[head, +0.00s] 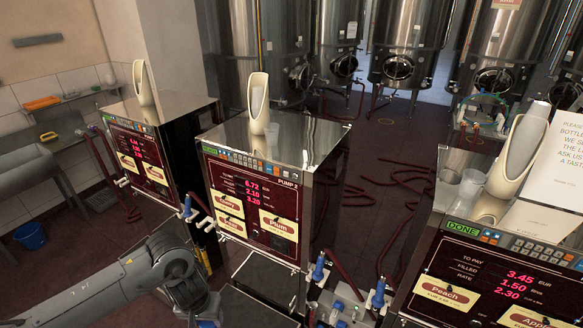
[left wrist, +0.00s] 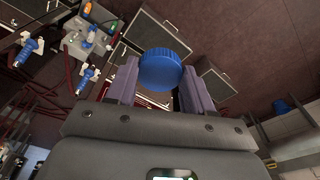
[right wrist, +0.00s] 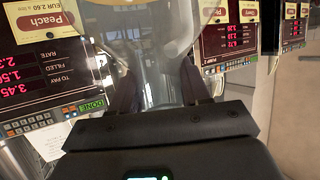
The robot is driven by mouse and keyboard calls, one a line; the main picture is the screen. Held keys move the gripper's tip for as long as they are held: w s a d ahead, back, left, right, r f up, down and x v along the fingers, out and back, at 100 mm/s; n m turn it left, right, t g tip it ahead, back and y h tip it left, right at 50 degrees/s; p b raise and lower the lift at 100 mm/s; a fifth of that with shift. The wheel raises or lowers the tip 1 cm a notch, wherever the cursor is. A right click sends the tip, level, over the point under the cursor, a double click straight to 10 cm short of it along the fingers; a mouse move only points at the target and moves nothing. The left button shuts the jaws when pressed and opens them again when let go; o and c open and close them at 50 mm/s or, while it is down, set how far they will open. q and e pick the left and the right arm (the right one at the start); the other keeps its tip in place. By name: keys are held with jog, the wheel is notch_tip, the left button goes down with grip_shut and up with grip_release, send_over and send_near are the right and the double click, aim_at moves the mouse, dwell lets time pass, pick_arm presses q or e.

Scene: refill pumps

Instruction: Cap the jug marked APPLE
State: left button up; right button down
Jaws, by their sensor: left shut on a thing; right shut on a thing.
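My left gripper (left wrist: 157,95) is shut on a round blue cap (left wrist: 160,68), which sits between the two fingertips with its ribbed side showing. In the head view, my left arm comes in at the bottom left and the cap is not visible. My right gripper (right wrist: 158,92) is shut on a clear, see-through jug (right wrist: 150,60); its outline is faint and blurred. No APPLE marking is readable on the jug. The jug's mouth is not clear in any view. My right gripper does not show in the head view.
Pump 2 (head: 262,160) stands mid-view, another pump (head: 150,150) at left, and a pump reading DONE (head: 480,270) at right. Blue nozzles (head: 319,268) and red hoses hang between pumps. Steel tanks (head: 400,45) line the back.

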pick_arm(q)
jog(key=shift+r, duration=0.1)
pick_arm(e)
jog(key=shift+w+r, duration=0.1)
jog(key=shift+r, duration=0.3)
jog(key=a+r+n+g+y, duration=0.1)
jog(key=a+r+n+y, duration=0.3)
jog(key=a, duration=0.3)
jog(key=w+a+r+n+g+y, duration=0.1)
jog(key=a+r+n+g+y, duration=0.1)
jog(key=a+r+n+y, duration=0.2)
jog(key=a+r, duration=0.2)
jog(key=a, duration=0.2)
jog(key=shift+a+r+y, duration=0.15)
jog(key=shift+a+y, duration=0.1)
jog(key=shift+y, duration=0.15)
pick_arm(q)
jog(key=s+d+r+m+g, duration=0.1)
jog(key=s+d+r+m, duration=0.2)
jog(key=d+r+m, duration=0.8)
jog(key=s+d+r+m+g+h, duration=0.1)
jog(key=s+d+r+m, duration=0.3)
jog(key=d+r+m, duration=0.6)
jog(key=shift+s+d+r+m, duration=0.25)
jog(key=shift+d+r+m, duration=0.15)
jog(key=shift+d+m, duration=2.55)
jog(key=shift+a+f+m, duration=0.15)
jog(key=shift+a+m, duration=0.1)
